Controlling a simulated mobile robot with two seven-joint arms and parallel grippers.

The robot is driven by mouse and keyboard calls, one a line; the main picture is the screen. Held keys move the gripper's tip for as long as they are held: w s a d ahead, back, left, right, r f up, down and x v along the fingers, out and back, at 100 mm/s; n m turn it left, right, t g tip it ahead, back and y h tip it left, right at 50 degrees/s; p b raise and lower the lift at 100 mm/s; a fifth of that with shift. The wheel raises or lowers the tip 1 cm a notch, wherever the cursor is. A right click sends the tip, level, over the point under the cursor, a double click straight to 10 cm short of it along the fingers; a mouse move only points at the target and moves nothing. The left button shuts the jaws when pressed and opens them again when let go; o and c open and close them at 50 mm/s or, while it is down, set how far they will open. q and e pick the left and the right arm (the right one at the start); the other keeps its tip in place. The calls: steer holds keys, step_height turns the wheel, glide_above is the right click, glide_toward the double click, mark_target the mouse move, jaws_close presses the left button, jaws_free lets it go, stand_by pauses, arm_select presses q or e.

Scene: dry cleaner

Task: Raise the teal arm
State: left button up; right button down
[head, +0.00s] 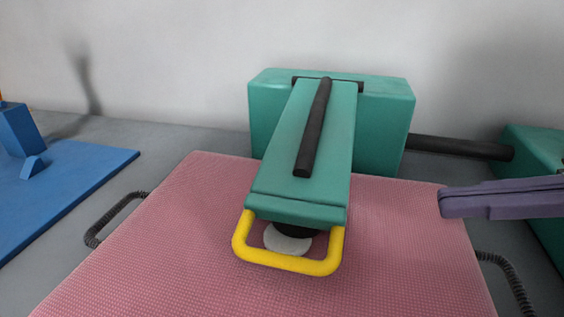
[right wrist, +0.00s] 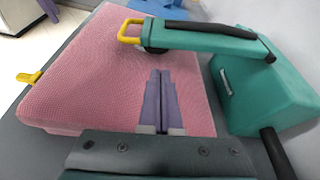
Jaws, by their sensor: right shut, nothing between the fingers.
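The teal arm (head: 310,150) reaches forward from a teal box (head: 385,120) at the back. It is lowered over a pink textured board and carries a black bar along its top. A yellow U-shaped handle (head: 290,265) is at its front end. The arm also shows in the right wrist view (right wrist: 210,40), with the yellow handle (right wrist: 128,32) at its left end. My right gripper (head: 441,204) is shut and empty, right of the arm and handle and apart from them. Its closed purple fingers (right wrist: 160,73) point over the board. My left gripper is not clearly in view.
The pink board (head: 130,260) has dark coiled handles (head: 112,217) at both sides. A pale disc (head: 288,240) lies under the arm's front end. A black rod (head: 460,147) runs right from the teal box. A yellow piece (right wrist: 30,77) sits at the board's edge.

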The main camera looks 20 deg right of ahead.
mark_target(356, 226)
steer(key=b+x, duration=0.1)
steer(key=x, duration=0.9)
steer(key=shift+a+b, duration=0.1)
steer(key=shift+b, duration=0.2)
